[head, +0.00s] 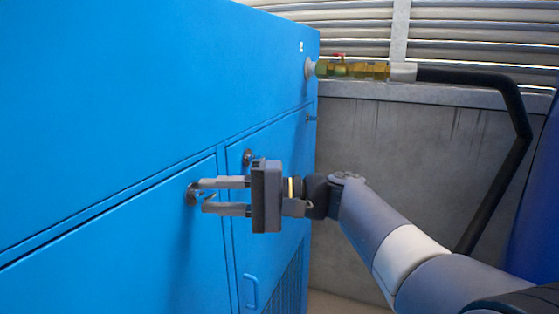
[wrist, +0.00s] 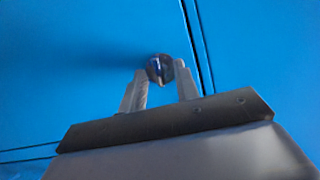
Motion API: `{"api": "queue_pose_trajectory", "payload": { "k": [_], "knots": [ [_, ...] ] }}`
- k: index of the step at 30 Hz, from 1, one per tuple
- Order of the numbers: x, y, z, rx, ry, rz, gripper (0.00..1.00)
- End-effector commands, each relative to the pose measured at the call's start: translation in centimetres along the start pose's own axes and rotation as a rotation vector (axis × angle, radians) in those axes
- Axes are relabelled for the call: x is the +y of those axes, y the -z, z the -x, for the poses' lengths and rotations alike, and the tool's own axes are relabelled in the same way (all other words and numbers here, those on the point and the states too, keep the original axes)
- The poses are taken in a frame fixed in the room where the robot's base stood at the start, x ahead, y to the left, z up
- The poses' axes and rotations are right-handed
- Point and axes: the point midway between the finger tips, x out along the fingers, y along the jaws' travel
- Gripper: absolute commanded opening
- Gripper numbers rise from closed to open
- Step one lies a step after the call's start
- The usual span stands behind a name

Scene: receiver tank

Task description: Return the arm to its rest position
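My gripper (head: 204,195) is at the front of a blue cabinet (head: 120,110), level with a round dark latch (head: 192,194) on its left door. The fingers point at this latch from the right. In the wrist view the latch (wrist: 159,69) shows between and just beyond the two fingertips (wrist: 162,84). The fingers are apart, with a gap between them. I cannot tell whether they touch the latch. My arm reaches in from the lower right.
A second latch (head: 247,157) and a handle (head: 251,291) are on the right door. A brass valve with a red lever (head: 340,68) joins a black hose (head: 513,110) that bends down behind my arm. A grey wall (head: 400,140) stands behind. A dark blue tank (head: 538,210) is at right.

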Motion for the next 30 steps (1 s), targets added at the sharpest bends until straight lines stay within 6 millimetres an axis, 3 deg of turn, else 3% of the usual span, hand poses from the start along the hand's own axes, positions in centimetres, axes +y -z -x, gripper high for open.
{"api": "queue_pose_trajectory", "payload": {
  "k": [11,16,30],
  "knots": [
    [0.0,0.0,-0.1,0.0,-0.001,0.003,0.3],
    [0.1,0.1,0.7,0.002,0.0,0.001,0.3],
    [0.2,0.1,8.1,0.005,-0.001,0.001,0.3]
  ]
}}
